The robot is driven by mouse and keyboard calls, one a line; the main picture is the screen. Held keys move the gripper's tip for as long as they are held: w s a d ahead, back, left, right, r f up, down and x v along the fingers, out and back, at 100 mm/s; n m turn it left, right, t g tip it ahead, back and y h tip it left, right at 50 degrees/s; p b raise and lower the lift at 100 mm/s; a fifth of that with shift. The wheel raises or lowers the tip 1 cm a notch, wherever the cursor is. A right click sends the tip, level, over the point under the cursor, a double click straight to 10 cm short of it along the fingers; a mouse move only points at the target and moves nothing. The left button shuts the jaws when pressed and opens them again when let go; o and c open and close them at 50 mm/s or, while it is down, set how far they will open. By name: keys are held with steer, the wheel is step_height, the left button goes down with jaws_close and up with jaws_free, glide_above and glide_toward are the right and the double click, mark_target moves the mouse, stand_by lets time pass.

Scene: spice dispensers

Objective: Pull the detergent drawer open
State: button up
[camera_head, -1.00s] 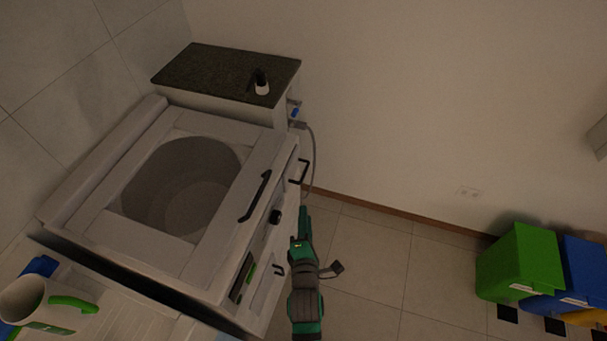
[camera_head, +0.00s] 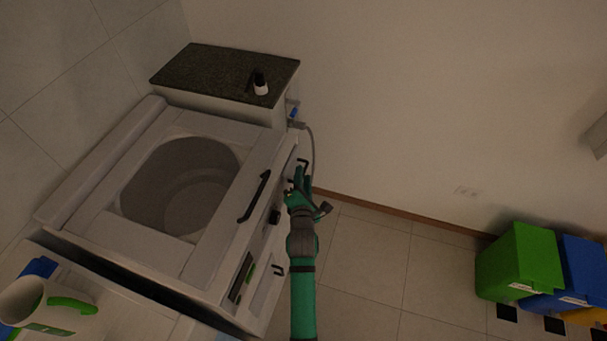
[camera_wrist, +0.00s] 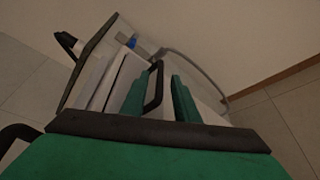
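The white washing machine (camera_head: 90,222) stands at the left, with a round opening in its top. The detergent drawer's black handle (camera_head: 303,163) is on the machine's front, at the end near the back wall. In the wrist view this handle (camera_wrist: 154,88) stands between the two green fingers of my gripper (camera_wrist: 160,98). In the head view my gripper (camera_head: 300,180) is right at the handle and hides part of it. The fingers are apart, with a gap to the handle visible on the right side. The drawer front is mostly hidden, and the drawer looks closed.
A larger black handle (camera_head: 254,196) is on the machine's top front edge, with a dark knob (camera_head: 275,217) below. A dark-topped cabinet (camera_head: 222,72) with a small bottle (camera_head: 261,84) stands behind. Floor (camera_head: 370,260) to the right is clear, up to coloured bins (camera_head: 518,262).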

steer(key=shift+x, duration=0.85)
jaws_close()
